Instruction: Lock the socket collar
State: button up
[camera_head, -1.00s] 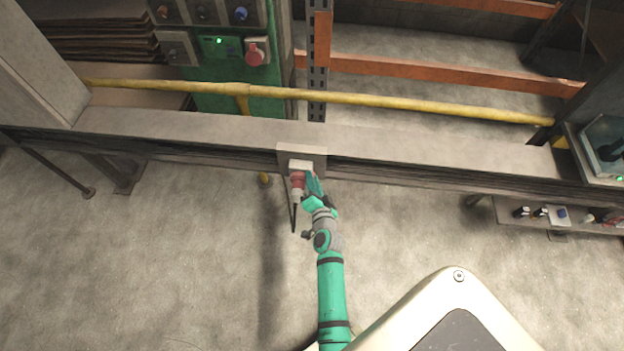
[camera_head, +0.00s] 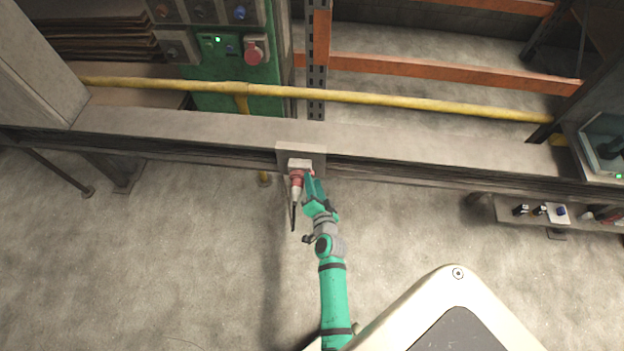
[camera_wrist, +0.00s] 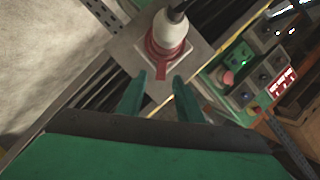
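A red and white plug sits in a socket on a square metal plate (camera_head: 318,157) fixed to the beam. The red collar (camera_head: 297,180) shows at the socket, with a black cable hanging down from the plug. In the wrist view the red collar (camera_wrist: 166,50) rings the white plug body (camera_wrist: 171,28) near the top middle. My gripper (camera_head: 311,180) is just right of the plug in the head view. In the wrist view its two green fingers (camera_wrist: 156,92) are apart, just below the collar, with nothing visibly held between them. I cannot tell whether a fingertip touches the collar.
A long grey beam (camera_head: 420,158) runs across, with a yellow pipe (camera_head: 390,101) behind it. A shelf with small connectors (camera_head: 541,211) is at right. The floor in front is mostly clear.

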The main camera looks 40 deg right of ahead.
jog(key=v, duration=0.8)
jog(key=shift+s+a, duration=0.2)
jog(key=shift+s, duration=0.1)
jog(key=shift+r, duration=0.1)
jog(key=s+a+r+n+y, duration=0.1)
jog(key=s+a+r+n, duration=0.1)
jog(key=s+a+n, duration=0.4)
jog(key=s+a+r+n+y, duration=0.1)
jog(key=s+a+r, duration=0.1)
jog(key=s+a, duration=0.5)
jog(key=s+a+r+n+y, duration=0.2)
jog(key=s+a+r+n, duration=0.2)
jog(key=a+r, duration=0.2)
jog(key=s+a+r+n+t+y, duration=0.1)
jog(key=s+a+r+n+y, duration=0.1)
jog(key=s+a+r+n, duration=0.2)
jog(key=a+r, duration=0.3)
jog(key=a, duration=0.2)
jog(key=shift+s+n+t, duration=0.2)
jog(key=shift+n+t, duration=0.1)
jog(key=shift+r, duration=0.1)
